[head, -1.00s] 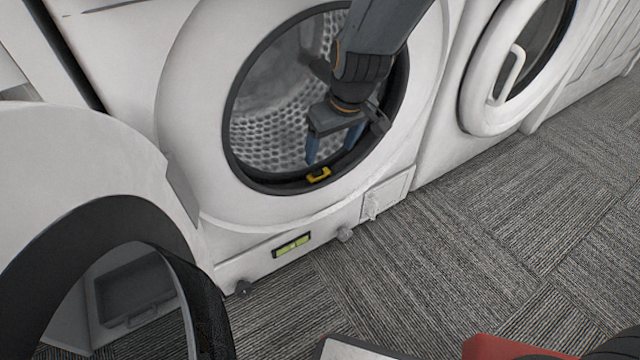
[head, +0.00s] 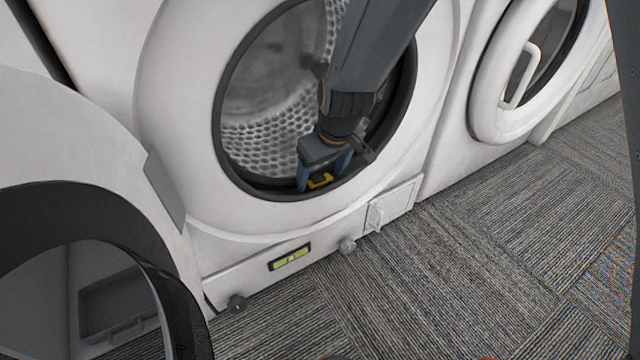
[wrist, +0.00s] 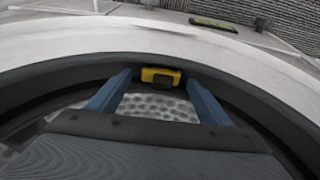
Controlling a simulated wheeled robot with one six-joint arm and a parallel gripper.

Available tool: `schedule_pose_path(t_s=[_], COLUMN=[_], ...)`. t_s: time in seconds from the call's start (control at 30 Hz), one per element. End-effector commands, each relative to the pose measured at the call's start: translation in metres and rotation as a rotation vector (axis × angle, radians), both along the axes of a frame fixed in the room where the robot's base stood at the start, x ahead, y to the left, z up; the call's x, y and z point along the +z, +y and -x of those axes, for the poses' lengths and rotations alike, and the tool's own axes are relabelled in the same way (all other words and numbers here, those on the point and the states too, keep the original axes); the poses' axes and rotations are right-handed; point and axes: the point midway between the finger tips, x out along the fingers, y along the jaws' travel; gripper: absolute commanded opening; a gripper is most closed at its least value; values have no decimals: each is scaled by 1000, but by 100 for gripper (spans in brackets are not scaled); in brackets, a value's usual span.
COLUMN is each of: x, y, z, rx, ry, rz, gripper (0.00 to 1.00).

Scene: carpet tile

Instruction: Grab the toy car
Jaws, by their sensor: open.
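A small yellow and dark toy car (head: 320,181) sits at the bottom of the washing machine's round opening, by the dark inner rim. In the wrist view the toy car (wrist: 161,77) lies just beyond the fingertips, between their lines. My gripper (head: 322,184) is open, with its two blue fingers pointing down on either side of the car in the head view. In the wrist view my gripper (wrist: 158,76) has nothing between its fingers nearer the palm. I cannot tell whether a finger touches the car.
The washer's dark rim (head: 240,178) and perforated drum (head: 268,138) surround my gripper closely. The open door (head: 75,150) stands at the left. A second machine with a closed round door (head: 515,80) is at the right. Grey carpet (head: 450,270) in front is clear.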

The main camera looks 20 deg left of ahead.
Motion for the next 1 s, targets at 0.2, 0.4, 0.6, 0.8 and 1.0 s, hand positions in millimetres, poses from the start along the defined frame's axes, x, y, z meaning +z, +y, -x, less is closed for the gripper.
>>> schedule_pose_path(t_s=[0.2,0.4,0.6,0.8,1.0], x=[-1,-1,-1,1,9], y=[1,1,1,0,-2], z=[-1,-1,-1,-1,1], rx=[0,-1,-1,-1,-1], ry=[-1,-1,-2,-1,-1], rz=[-2,-2,-1,-2,-2], gripper=[72,42,28,28,28])
